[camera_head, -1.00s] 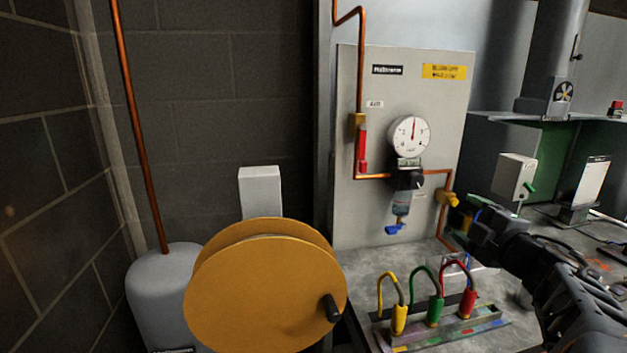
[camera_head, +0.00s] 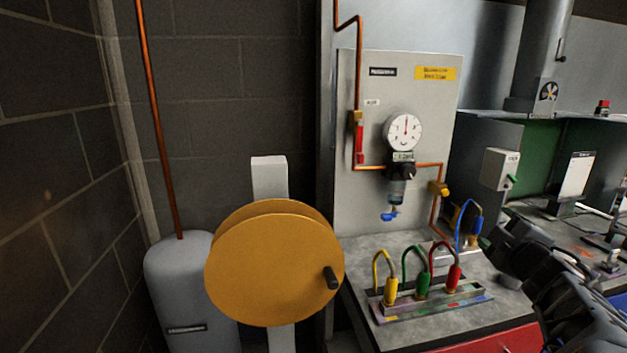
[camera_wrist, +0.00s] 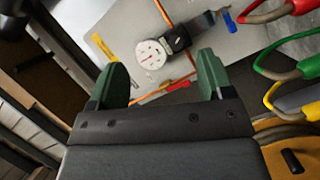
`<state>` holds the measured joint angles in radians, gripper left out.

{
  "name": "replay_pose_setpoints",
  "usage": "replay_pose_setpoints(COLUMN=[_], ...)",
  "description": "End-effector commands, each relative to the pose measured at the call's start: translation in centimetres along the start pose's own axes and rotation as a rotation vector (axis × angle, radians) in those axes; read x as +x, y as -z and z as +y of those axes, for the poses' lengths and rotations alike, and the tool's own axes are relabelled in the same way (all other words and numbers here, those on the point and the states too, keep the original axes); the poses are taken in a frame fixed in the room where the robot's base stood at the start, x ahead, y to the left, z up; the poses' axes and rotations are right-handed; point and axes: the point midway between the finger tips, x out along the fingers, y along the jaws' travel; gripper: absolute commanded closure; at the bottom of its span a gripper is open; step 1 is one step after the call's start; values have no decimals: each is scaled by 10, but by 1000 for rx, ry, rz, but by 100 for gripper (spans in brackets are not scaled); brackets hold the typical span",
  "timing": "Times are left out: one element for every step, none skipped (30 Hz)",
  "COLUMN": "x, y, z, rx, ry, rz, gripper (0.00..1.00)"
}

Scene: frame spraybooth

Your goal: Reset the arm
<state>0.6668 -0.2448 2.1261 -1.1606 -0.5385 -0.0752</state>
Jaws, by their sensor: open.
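My gripper (camera_wrist: 160,82) shows in the wrist view with its two green fingers wide apart and nothing between them. Beyond the fingers is the grey panel with the round gauge (camera_wrist: 150,55). In the head view, my arm enters from the lower right, and my gripper (camera_head: 490,240) is at the right end of the bench, close to a blue hose (camera_head: 464,225). I cannot tell from the head view whether it touches the hose.
A rack (camera_head: 432,305) with yellow, green and red hoses stands on the bench. The gauge panel (camera_head: 360,210) is behind it. A yellow reel (camera_head: 270,265) and grey tank (camera_head: 180,285) stand left. A switch box (camera_head: 500,168) is at right.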

Motion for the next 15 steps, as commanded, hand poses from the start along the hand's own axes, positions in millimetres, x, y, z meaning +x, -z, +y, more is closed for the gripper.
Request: replay_pose_setpoints(x=[-2, -3, -5, -7, -10, -14, -18, -22, -29, -36, -44, -56, -66, -77, -91], y=[-11, -17, -25, -31, -37, -43, -48, -53, -57, -58, -58, -54, -49, -41, -29], z=[-1, -2, -3, -5, -8, -12, -17, -22, -32, -41, -53, -69, -83, -97, -116], rx=[38, 65, 104, 135, 170, 219, 261, 309, 377, 433, 493, 575, 634, 689, 755], ry=[-8, -14, -19, -21, -22, -21, -17, -10, 7, 26, 53, 98, 141, 189, 260], rz=[-59, -98, -152, -194, -238, -299, -349, -403, -479, -541, -604, -687, -746, -802, -872], gripper=[26, 26, 26, 26, 26, 26, 26, 26, 26, 26, 26, 26, 26, 26, 26])
